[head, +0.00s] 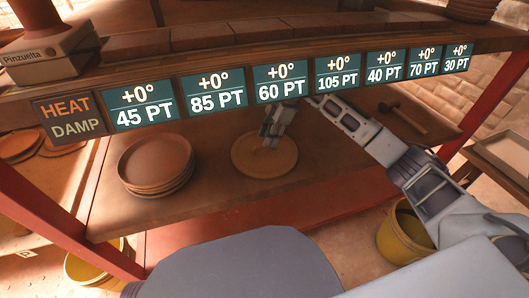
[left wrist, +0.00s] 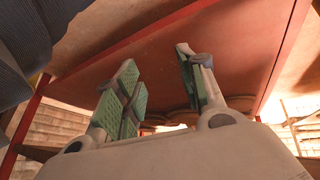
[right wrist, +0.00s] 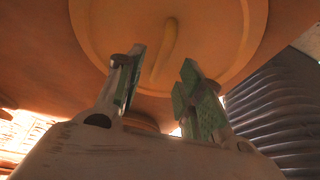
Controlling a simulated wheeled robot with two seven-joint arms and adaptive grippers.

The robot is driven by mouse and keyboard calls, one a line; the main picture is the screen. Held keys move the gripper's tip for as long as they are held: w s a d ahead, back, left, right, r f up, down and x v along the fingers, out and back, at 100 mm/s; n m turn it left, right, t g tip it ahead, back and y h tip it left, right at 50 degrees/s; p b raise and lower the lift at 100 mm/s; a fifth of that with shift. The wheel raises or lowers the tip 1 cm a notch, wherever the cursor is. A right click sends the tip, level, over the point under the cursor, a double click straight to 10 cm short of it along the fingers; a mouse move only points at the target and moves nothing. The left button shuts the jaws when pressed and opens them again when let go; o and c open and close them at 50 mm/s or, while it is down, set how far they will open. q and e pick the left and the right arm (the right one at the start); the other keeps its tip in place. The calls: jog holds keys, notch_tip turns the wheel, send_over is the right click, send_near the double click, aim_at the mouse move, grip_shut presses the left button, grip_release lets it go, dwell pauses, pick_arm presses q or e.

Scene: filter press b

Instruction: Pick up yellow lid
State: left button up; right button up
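The yellow lid (head: 248,158) lies flat on the wooden shelf, right of a stack of brown plates. My right gripper (head: 270,132) is over the lid's right part in the head view. In the right wrist view the lid (right wrist: 210,32) shows its round face and a raised bar handle (right wrist: 165,52). The fingers of my right gripper (right wrist: 160,85) are apart, with the handle between them in the picture; whether they touch it I cannot tell. My left gripper (left wrist: 160,85) is open and empty, near a reddish panel; it does not show in the head view.
The brown plate stack (head: 155,165) stands left of the lid on the shelf (head: 215,200). Yellow buckets (head: 405,235) stand below. A row of signs (head: 282,82) hangs along the upper shelf edge. A hammer-like tool (head: 403,117) lies at the right, and red posts (head: 490,95) frame the rack.

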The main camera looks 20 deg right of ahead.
jog(key=shift+b+x, duration=0.3)
jog(key=shift+x, duration=0.8)
jog(key=shift+a+f, duration=0.15)
jog(key=shift+f, duration=0.45)
pick_arm(q)
jog(key=f, duration=0.3)
jog(key=shift+s+d+f+t, duration=0.15)
jog(key=shift+d+t, duration=0.15)
pick_arm(e)
jog(key=shift+r, duration=0.1)
grip_shut()
